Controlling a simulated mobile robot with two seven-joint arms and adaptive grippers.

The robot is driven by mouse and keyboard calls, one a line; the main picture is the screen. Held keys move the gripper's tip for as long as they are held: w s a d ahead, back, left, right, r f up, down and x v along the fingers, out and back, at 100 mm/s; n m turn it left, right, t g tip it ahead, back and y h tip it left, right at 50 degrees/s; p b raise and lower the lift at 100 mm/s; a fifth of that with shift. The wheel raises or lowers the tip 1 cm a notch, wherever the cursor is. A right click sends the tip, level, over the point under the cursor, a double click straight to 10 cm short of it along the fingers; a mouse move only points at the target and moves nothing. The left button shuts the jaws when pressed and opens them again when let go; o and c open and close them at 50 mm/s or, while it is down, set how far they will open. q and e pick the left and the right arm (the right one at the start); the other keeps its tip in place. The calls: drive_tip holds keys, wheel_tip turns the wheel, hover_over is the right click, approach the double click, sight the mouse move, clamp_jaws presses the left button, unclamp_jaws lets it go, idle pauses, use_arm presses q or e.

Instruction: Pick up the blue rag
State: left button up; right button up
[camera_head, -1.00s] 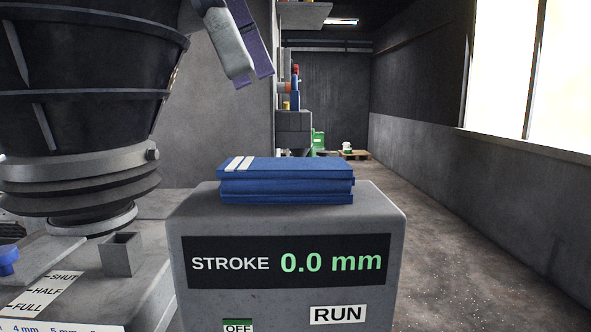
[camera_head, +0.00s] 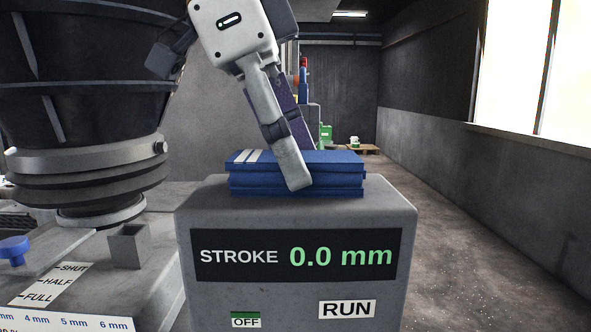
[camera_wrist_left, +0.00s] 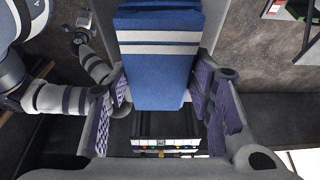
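The blue rag (camera_head: 338,175) lies folded in a thick stack on top of the grey control box (camera_head: 300,222). Two white stripes cross it near its left end. My left gripper (camera_head: 306,168) is open over the rag, one finger before its front face and the purple-padded other finger behind it. In the left wrist view the rag (camera_wrist_left: 158,80) lies between the parted purple pads of the left gripper (camera_wrist_left: 160,72). Whether a pad touches the cloth, I cannot tell. My right gripper does not show clearly in either view.
The control box front carries a display reading "STROKE 0.0 mm" (camera_head: 297,255) and labels OFF (camera_head: 246,320) and RUN (camera_head: 347,309). A large dark ribbed machine (camera_head: 80,110) stands close on the left, with a blue knob (camera_head: 12,250) below. The floor (camera_head: 470,230) at right is clear.

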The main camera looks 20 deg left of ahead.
sight(309, 158)
use_arm(q)
drive_tip(key=shift+r, duration=0.1)
drive_tip(key=shift+r, duration=0.35)
drive_tip(key=r, duration=0.2)
drive_tip(key=s+r, duration=0.1)
drive_tip(key=shift+a+r, duration=0.1)
drive_tip(key=shift+r, duration=0.3)
drive_tip(key=s+a+r, duration=0.2)
drive_tip(key=s+r, duration=0.6)
drive_tip(key=s, duration=0.4)
drive_tip(key=shift+s+a+r, duration=0.15)
drive_tip(key=shift+s+a, duration=0.2)
drive_tip(key=shift+a, duration=0.05)
